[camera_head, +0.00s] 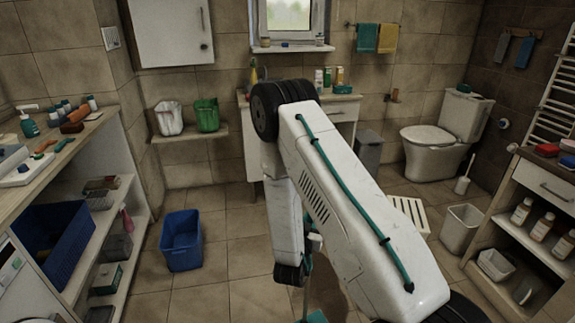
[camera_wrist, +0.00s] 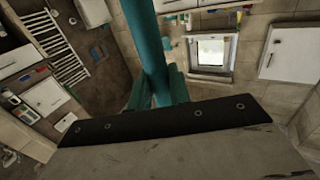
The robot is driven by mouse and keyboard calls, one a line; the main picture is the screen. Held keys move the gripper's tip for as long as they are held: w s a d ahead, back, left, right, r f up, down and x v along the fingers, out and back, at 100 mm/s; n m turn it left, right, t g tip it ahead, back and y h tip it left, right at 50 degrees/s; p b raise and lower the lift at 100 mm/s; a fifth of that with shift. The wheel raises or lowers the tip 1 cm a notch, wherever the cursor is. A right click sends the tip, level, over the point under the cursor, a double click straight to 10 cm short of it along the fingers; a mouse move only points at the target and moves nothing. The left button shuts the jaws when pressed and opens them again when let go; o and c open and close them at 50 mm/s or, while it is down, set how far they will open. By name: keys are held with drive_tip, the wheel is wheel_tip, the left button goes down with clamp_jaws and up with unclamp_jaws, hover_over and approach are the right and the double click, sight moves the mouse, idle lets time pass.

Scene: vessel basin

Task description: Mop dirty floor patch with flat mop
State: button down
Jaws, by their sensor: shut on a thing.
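My gripper (camera_wrist: 157,92) is shut around the teal handle of the flat mop (camera_wrist: 146,40), which runs upward out of the wrist view. In the head view my arm hides most of the gripper. Part of the mop's thin handle shows just right of my wrist. A teal piece of the flat mop (camera_head: 316,317), probably its head, shows at the bottom edge. A darker brown dirty patch (camera_head: 328,287) shows on the floor beside the handle, partly hidden by my arm. Whether the mop head touches the patch cannot be seen.
A blue bucket (camera_head: 181,242) stands on the tiles at left. A shelf counter (camera_head: 140,190) lines the left side. A white bin (camera_head: 460,228), a slatted white mat (camera_head: 408,212) and a cabinet (camera_head: 545,185) stand right. The toilet (camera_head: 440,140) is at the back. Floor right of the bucket is clear.

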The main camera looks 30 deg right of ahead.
drive_tip(key=shift+r, duration=1.15)
drive_tip(key=shift+w, duration=0.1)
